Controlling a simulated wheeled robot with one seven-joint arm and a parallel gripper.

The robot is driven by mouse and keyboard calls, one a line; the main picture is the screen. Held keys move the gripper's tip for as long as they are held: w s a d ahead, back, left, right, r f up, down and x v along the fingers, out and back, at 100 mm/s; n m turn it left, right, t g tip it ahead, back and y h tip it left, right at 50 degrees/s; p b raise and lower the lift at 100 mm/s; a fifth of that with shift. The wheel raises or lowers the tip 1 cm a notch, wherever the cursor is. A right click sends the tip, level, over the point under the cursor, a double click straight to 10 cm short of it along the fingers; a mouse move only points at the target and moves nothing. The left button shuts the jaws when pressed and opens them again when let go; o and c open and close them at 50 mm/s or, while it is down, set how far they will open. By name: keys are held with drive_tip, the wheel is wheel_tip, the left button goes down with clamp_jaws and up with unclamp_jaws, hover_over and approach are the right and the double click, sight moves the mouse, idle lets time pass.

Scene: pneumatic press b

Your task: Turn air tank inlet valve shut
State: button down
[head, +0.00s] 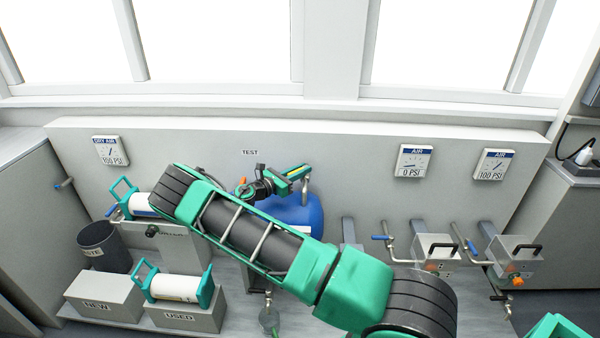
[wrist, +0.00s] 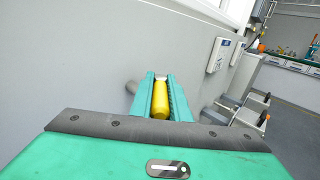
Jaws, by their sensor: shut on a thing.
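The air tank (head: 305,212) is a blue cylinder against the back panel, partly hidden behind my arm. A grey pipe (head: 304,188) rises at its top right. My gripper (head: 291,175) is above the tank, just in front of the panel. In the wrist view my gripper (wrist: 161,82) has its two green fingers shut on a yellow valve handle (wrist: 160,102), which lies lengthwise between them. The valve body is hidden by my gripper, and I cannot tell the valve's angle from the head view.
AIR gauges reading 0 PSI (head: 413,161) and 100 PSI (head: 494,165) hang on the panel to the right. Blue-handled valves and grey boxes (head: 436,250) stand below them. A waste bin (head: 104,246) and NEW (head: 103,300) and USED (head: 188,313) blocks are at left.

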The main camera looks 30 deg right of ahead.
drive_tip(key=shift+w+a+f, duration=0.1)
drive_tip(key=shift+a, duration=0.15)
drive_tip(key=c, duration=1.7)
unclamp_jaws()
drive_tip(key=shift+c, duration=0.2)
drive_tip(key=shift+o, duration=0.4)
drive_tip(key=shift+d, duration=0.1)
drive_tip(key=shift+s+a, duration=0.2)
drive_tip(key=shift+a, duration=1.05)
drive_tip(key=shift+s+a, duration=0.15)
drive_tip(key=shift+a, duration=1.15)
drive_tip(key=shift+s+a, duration=0.2)
drive_tip(key=shift+a, duration=1.05)
